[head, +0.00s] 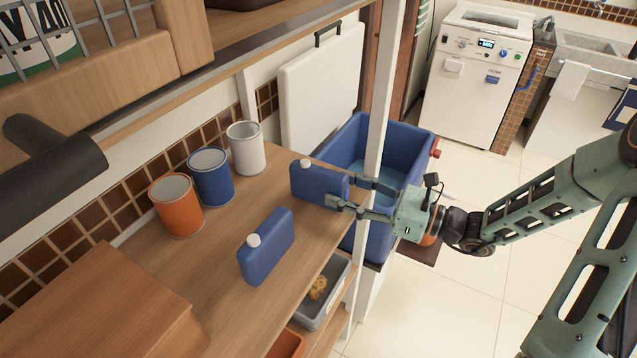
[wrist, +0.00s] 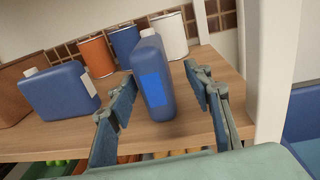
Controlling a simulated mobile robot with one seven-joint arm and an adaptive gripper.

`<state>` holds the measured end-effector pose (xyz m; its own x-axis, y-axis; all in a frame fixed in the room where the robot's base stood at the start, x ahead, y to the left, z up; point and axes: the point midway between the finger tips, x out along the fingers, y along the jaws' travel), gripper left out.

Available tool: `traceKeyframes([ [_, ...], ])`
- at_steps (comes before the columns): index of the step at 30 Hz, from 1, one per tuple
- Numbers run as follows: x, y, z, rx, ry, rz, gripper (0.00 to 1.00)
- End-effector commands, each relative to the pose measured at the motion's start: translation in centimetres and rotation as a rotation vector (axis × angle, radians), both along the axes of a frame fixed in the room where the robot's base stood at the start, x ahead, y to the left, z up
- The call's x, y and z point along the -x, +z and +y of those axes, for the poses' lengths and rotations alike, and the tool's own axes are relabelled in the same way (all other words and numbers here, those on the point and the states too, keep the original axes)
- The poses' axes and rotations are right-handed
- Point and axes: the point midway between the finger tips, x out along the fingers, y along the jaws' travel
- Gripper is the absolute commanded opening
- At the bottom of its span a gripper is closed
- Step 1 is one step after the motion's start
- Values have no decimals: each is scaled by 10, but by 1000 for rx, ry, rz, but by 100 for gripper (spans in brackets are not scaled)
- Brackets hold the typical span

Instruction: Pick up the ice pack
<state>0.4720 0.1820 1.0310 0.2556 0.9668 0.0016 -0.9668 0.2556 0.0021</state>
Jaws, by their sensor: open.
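Two blue ice packs with white caps stand upright on the wooden counter. The far ice pack (head: 312,180) is near the counter's right end; it also shows in the wrist view (wrist: 153,88) with a lighter blue label facing me. My gripper (head: 341,190) is open at its right side. In the wrist view my gripper's fingers (wrist: 160,78) stand left and right of this pack, with gaps visible on both sides. The other ice pack (head: 266,246) stands nearer the head camera, and to the left in the wrist view (wrist: 60,92), outside the fingers.
Orange (head: 176,206), blue (head: 211,177) and white (head: 246,148) cans line the tiled wall behind the packs. A white post (head: 382,100) rises close to my gripper. A blue tub (head: 409,150) stands beyond the counter's end. A grey tray (head: 335,293) sits below the counter edge.

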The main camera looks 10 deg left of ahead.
Motion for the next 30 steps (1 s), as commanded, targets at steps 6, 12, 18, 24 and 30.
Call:
traceKeyframes([
  [6,-2,3,18,0,2,0,46],
  [12,-4,7,48,0,2,0,46],
  [18,-8,6,59,2,-1,-1,46],
  [24,-9,6,59,2,-1,-1,43],
  [30,-8,6,59,2,-1,-1,21],
])
